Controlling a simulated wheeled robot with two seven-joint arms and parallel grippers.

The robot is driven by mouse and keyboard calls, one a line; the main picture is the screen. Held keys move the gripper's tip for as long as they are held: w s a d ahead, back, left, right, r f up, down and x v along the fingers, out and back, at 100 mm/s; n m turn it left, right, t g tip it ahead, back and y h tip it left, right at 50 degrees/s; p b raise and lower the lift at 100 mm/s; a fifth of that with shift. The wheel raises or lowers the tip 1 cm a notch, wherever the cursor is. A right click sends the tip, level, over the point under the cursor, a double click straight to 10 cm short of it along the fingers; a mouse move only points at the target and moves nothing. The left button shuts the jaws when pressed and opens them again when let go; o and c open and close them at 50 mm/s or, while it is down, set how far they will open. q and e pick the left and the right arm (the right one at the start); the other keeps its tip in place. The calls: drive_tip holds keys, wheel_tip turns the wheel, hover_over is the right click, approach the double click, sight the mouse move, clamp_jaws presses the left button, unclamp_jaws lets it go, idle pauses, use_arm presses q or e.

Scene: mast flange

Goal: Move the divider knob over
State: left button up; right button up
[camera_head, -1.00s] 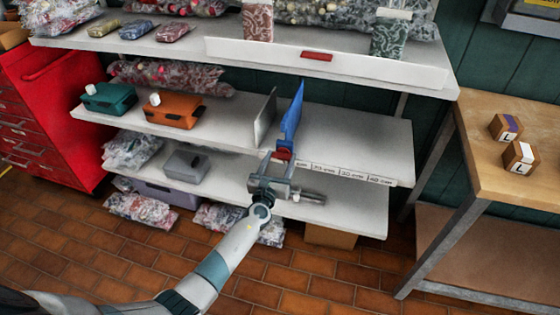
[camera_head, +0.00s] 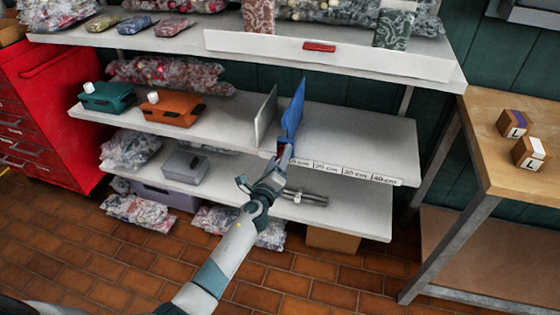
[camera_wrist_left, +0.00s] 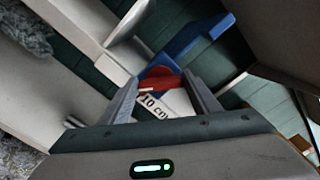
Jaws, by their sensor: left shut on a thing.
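The blue divider (camera_head: 293,110) stands upright on the middle shelf (camera_head: 350,145), near its front edge. It also shows in the left wrist view (camera_wrist_left: 195,38). Its red knob (camera_wrist_left: 160,80) is at the divider's front end, between the fingertips of my left gripper (camera_wrist_left: 160,92). In the head view my left gripper (camera_head: 283,155) is at the shelf's front edge, shut on the knob and mostly hiding it. A label strip (camera_head: 345,171) with centimetre marks runs along the edge to the right; a "10 cm" label (camera_wrist_left: 152,106) shows beside the knob in the wrist view.
A grey upright plate (camera_head: 265,115) stands just left of the divider. Teal (camera_head: 107,97) and orange (camera_head: 171,108) cases sit further left. The shelf right of the divider is clear. A metal rod (camera_head: 305,197) lies on the lower shelf. A wooden table (camera_head: 500,175) stands at right.

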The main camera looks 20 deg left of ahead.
use_arm(q)
drive_tip(key=shift+f+n+b, duration=0.2)
drive_tip(key=shift+n+b, duration=0.5)
drive_tip(key=shift+n, duration=2.9)
use_arm(e)
drive_tip(key=shift+w+a+r, duration=0.1)
drive_tip(key=shift+w+r, duration=0.05)
drive_tip(key=shift+r, duration=0.55)
drive_tip(key=shift+w+a+r, duration=0.1)
drive_tip(key=shift+w+r, duration=0.1)
drive_tip(key=shift+r, duration=0.55)
drive_tip(key=shift+w+a+r, duration=0.1)
drive_tip(key=shift+w+r, duration=0.05)
drive_tip(key=shift+r, duration=0.55)
use_arm(q)
drive_tip(key=o, duration=1)
drive_tip(key=shift+a, duration=0.1)
drive_tip(key=shift+o, duration=0.2)
drive_tip(key=shift+s, duration=0.1)
drive_tip(key=s, duration=1.7)
use_arm(e)
drive_tip(key=shift+s+f, duration=0.2)
drive_tip(key=shift+s, duration=0.1)
use_arm(q)
drive_tip(key=shift+s, duration=0.1)
use_arm(e)
drive_tip(key=shift+w+d, duration=0.15)
drive_tip(key=shift+w, duration=0.2)
